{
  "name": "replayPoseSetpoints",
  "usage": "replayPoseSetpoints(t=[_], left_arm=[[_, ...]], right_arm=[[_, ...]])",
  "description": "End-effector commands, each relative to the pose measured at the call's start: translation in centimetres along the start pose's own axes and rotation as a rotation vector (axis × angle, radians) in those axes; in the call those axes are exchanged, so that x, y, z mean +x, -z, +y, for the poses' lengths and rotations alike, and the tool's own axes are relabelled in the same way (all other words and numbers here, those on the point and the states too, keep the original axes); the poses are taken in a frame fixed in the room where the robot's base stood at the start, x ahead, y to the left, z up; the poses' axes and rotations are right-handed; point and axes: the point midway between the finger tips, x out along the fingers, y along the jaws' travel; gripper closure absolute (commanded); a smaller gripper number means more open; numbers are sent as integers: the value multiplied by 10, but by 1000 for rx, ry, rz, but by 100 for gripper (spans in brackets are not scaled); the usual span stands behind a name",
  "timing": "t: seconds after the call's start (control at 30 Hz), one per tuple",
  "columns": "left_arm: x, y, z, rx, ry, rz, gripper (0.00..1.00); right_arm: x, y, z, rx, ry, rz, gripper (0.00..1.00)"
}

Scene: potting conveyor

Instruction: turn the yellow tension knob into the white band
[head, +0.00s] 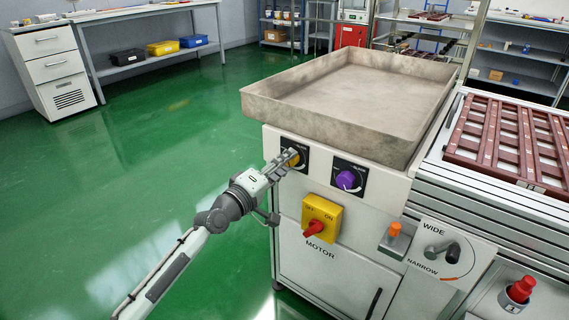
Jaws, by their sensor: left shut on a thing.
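The yellow tension knob (293,160) sits on a dark square plate at the upper left of the machine's front panel. My left gripper (286,162) is at the knob and shut on it, its arm reaching in from the lower left. The fingers cover much of the knob and plate, so the white band and the knob's pointer cannot be made out. My right gripper is not in view.
A purple knob (346,180) is just right of the yellow one. Below are a yellow motor switch (321,219) with a red handle, an orange button (394,229) and a WIDE/NARROW lever (443,251). A grey tray (345,95) tops the machine. Green floor lies open at left.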

Motion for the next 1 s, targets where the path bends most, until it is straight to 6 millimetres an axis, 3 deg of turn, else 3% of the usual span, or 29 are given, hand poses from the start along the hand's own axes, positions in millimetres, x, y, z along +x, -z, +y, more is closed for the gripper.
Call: replayPoseSetpoints(t=[0.4, 0.97, 1.0], left_arm=[[0, -1, 0, -207, 2, -1, 95], [0, 0, 0, -238, 2, -1, 95], [0, 0, -1, -238, 2, -1, 65]], right_arm=[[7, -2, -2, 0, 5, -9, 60], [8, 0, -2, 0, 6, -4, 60], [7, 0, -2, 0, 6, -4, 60]])
